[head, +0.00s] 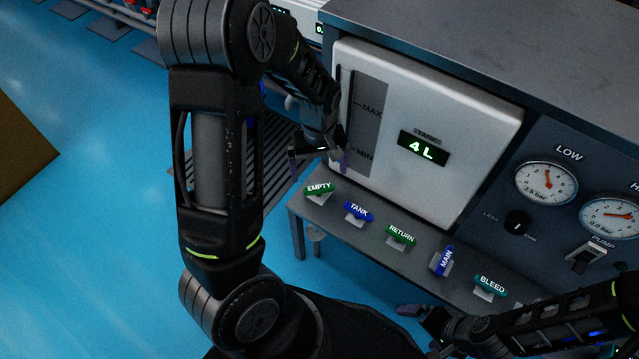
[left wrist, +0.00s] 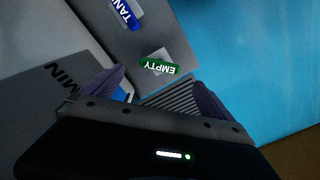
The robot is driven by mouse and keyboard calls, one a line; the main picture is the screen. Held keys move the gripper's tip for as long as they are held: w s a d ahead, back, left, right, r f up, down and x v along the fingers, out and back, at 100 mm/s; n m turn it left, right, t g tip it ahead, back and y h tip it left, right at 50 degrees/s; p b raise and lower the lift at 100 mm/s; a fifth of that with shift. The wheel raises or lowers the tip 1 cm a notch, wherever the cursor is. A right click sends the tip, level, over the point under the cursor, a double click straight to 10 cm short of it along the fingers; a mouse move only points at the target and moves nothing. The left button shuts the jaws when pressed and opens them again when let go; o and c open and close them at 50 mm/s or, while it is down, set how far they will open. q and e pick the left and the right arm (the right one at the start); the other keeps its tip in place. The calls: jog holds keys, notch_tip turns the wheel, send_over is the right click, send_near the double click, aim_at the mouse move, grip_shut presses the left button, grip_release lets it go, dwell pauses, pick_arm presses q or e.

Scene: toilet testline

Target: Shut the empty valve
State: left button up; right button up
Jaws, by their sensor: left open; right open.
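The empty valve has a green handle labelled EMPTY (head: 319,188) at the left end of the valve shelf, below the tank panel. The handle also shows in the left wrist view (left wrist: 160,68), ahead of the fingers and lying crosswise on its pale base. My left gripper (head: 318,158) is open and empty, just above the empty valve and close to the MIN mark, apart from the handle. Its two fingers (left wrist: 155,95) are spread wide in the left wrist view. My right gripper (head: 425,318) is at the bottom right, in front of the shelf, open and partly dark.
The tank (head: 440,110) reads 4 L. A pump switch (head: 585,257) and gauges sit at right. Blue floor is free at left.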

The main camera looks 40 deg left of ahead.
aim_at(319, 187)
pick_arm(q)
notch_tip(319, 187, down, 7)
jog(key=shift+f+b, duration=0.15)
jog(key=shift+b, duration=0.95)
jog(key=c, duration=1.4)
